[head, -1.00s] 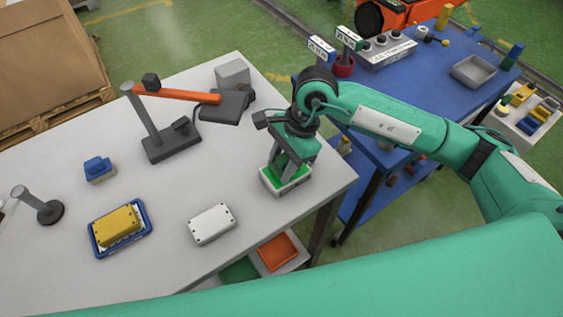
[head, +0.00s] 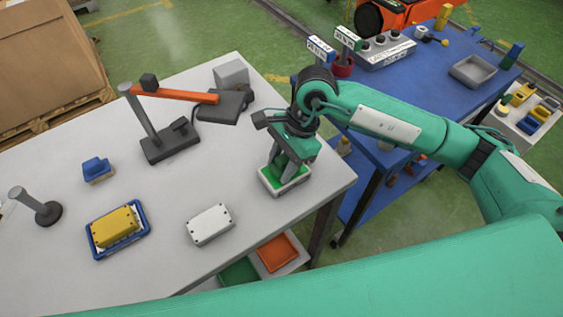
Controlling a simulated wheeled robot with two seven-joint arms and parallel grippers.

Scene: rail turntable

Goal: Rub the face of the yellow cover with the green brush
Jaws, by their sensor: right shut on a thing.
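The yellow cover (head: 114,227) lies on a blue-rimmed tray (head: 90,245) at the left front of the grey table. My right gripper (head: 285,172) points down at the table's right side. It is shut on what looks like the green brush (head: 275,183), inside a small pale tray (head: 288,193). The fingers and tray walls hide most of the brush, so I cannot tell whether it is lifted off the tray floor. The yellow cover is well to the left of this gripper. My left gripper is out of view.
A white cover (head: 210,225) lies between the tray and the yellow cover. A blue brush (head: 97,169) stands behind the yellow cover. A lamp-like stand with an orange arm (head: 175,95) rises at the back, and a grey post (head: 38,205) stands at left. The table's middle is clear.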

